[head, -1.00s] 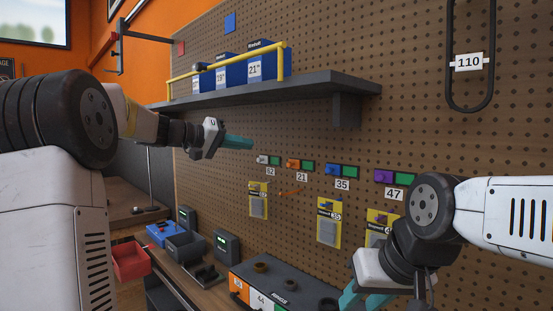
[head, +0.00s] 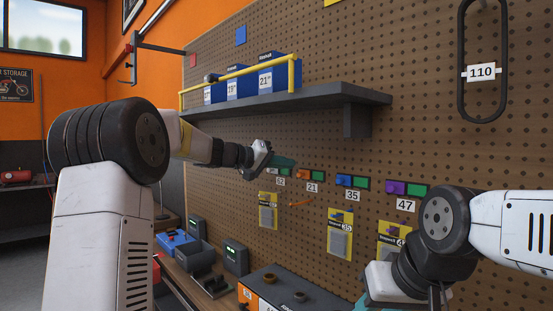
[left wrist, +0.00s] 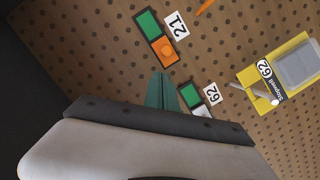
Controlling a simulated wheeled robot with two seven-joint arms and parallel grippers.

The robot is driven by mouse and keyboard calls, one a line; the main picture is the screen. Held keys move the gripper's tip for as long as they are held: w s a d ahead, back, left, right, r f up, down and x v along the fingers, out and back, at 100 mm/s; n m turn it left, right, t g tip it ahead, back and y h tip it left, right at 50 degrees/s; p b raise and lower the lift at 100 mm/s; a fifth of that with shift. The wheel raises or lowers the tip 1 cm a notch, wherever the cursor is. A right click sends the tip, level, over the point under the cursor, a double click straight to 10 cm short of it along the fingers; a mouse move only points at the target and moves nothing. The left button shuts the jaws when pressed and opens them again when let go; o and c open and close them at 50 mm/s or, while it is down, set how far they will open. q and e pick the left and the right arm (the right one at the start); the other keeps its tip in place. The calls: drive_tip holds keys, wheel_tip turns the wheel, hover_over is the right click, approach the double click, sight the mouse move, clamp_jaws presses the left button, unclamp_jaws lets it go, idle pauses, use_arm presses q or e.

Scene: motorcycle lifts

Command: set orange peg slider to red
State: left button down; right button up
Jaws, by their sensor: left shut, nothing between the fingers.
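The orange peg slider (head: 303,174) is on the pegboard above the label 21. Its orange block is at the left end and green shows at the right; no red shows on it. In the left wrist view the orange block with its round peg (left wrist: 166,50) is beside the green part. My left gripper (head: 292,164) is shut and empty, just up and left of this slider, over the slider labelled 62, which it partly covers. Its teal fingers (left wrist: 161,90) point toward the orange block, apart from it. My right gripper (head: 364,301) is cut off by the bottom edge.
Blue (head: 345,181) and purple (head: 397,187) sliders sit to the right on the pegboard (head: 420,140). A dark shelf (head: 300,98) with blue boxes juts out above. Yellow packets (head: 340,232) hang below. A thin orange hook (head: 300,204) sticks out under the label 21.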

use_arm(q)
drive_tip(key=shift+s+d+f, duration=0.45)
drive_tip(key=shift+d+f, duration=0.05)
drive_tip(key=shift+f, duration=0.15)
drive_tip(key=shift+s+d+f, duration=0.1)
drive_tip(key=shift+s+d, duration=1.8)
drive_tip(key=shift+s, duration=0.05)
